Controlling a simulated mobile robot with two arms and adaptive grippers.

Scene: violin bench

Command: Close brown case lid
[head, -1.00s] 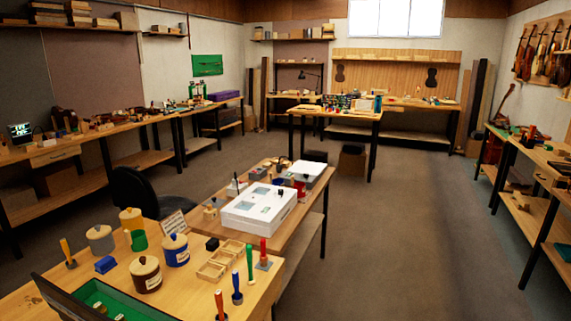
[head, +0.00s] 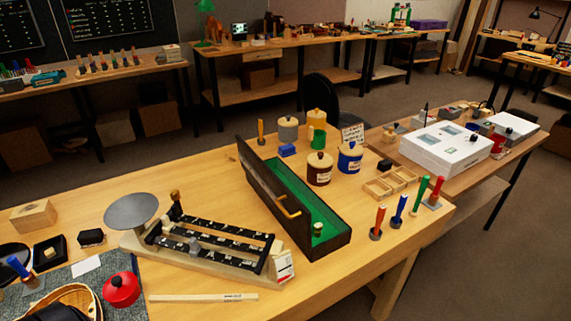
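The brown case (head: 334,239) stands on the wooden bench in the middle of the head view, a long dark box with a green lining (head: 300,188). Its lid (head: 262,187) is open and stands up steeply along the left long side. A brass-coloured handle (head: 289,208) shows on the lid near its front end. A small pale item (head: 318,229) is inside at the near end. Neither of my grippers is in view.
A balance scale (head: 215,245) stands close left of the case. Brown (head: 319,172) and blue (head: 350,160) lidded jars, a wooden compartment tray (head: 379,188) and upright tools (head: 399,210) stand to the right.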

